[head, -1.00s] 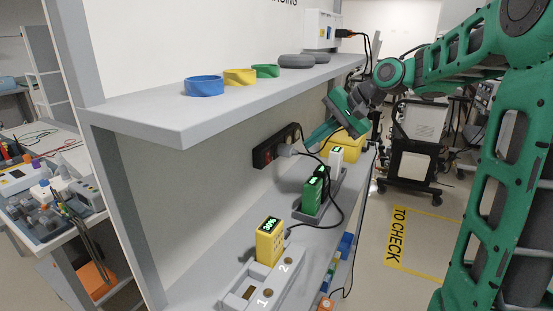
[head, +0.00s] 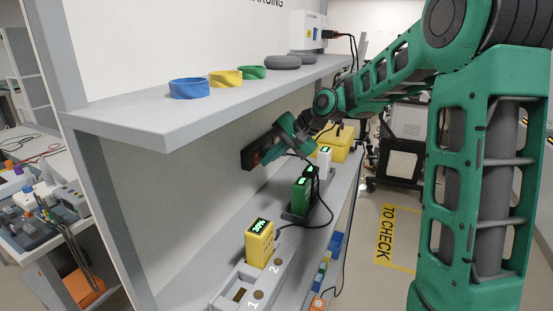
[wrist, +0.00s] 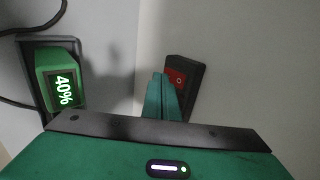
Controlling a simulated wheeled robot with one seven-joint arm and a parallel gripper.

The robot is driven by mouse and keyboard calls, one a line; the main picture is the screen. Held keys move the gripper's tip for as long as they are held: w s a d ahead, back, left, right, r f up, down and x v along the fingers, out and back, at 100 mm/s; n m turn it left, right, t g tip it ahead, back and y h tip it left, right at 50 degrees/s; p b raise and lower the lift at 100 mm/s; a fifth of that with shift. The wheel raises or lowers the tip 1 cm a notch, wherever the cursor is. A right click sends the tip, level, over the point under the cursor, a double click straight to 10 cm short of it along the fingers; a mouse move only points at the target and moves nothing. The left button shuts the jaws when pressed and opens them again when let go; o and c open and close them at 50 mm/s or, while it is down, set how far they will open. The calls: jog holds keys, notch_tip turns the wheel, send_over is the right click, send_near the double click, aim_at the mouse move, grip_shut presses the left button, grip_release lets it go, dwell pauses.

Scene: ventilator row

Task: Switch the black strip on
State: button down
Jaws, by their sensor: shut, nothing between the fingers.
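The black strip (head: 246,160) is mounted on the wall above the lower shelf in the head view. In the wrist view the strip (wrist: 196,90) shows its red rocker switch (wrist: 178,79). My gripper (head: 264,158) is shut and empty, its fingertips right at the strip in the head view. In the wrist view my gripper (wrist: 158,77) has its closed fingertips just left of the red switch. I cannot tell whether they touch it. My gripper and arm hide part of the strip in the head view. Whether the switch is lit is unclear.
A green battery reading 40% (wrist: 64,88) sits in a dark charger. A yellow battery reading 30% (head: 259,243) stands in the grey two-slot charger (head: 222,297). A white battery (head: 324,156) and yellow case (head: 342,143) are farther back. The upper shelf (head: 150,113) overhangs the strip.

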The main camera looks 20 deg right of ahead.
jog(key=shift+w+a, duration=0.25)
jog(key=shift+a, duration=0.1)
jog(key=shift+w, duration=0.1)
dwell(0.3)
jog(key=shift+a+r, duration=0.1)
jog(key=shift+r, duration=0.7)
